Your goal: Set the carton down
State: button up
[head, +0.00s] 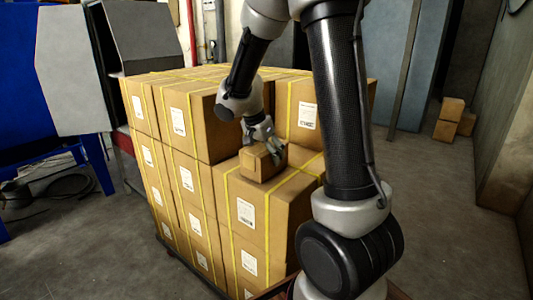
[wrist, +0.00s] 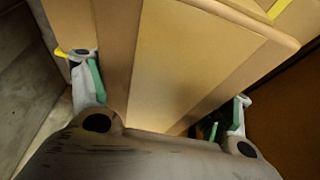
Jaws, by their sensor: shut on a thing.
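The small brown carton (head: 262,163) is at the top of a lower stack in the head view, over a large strapped box (head: 262,205). It looks upright, and I cannot tell whether its underside touches the box. My gripper (head: 266,145) reaches down onto the carton and is shut on it. In the wrist view the carton (wrist: 165,60) fills the middle, with a finger of my gripper (wrist: 165,105) on each side. Its lower faces are hidden there.
Taller strapped boxes (head: 190,112) stand left of and behind the carton, with another (head: 306,115) at the back right. Small boxes (head: 450,115) are stacked by the right wall. A grey machine (head: 80,70) stands at the left. Floor (head: 440,200) at the right is clear.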

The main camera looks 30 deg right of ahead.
jog(key=o, duration=2)
jog(key=shift+o, duration=0.2)
jog(key=shift+a+r, duration=0.15)
jog(key=shift+r, duration=0.2)
jog(key=v, duration=1.1)
jog(key=shift+s+r, duration=0.25)
jog(key=s+a+r+n+t+y, duration=0.1)
jog(key=s+n+y, duration=0.3)
jog(key=s+n, duration=1)
jog(key=s+t, duration=0.1)
jog(key=s, duration=0.7)
jog(key=shift+r+t, duration=0.15)
jog(key=shift+t, duration=0.25)
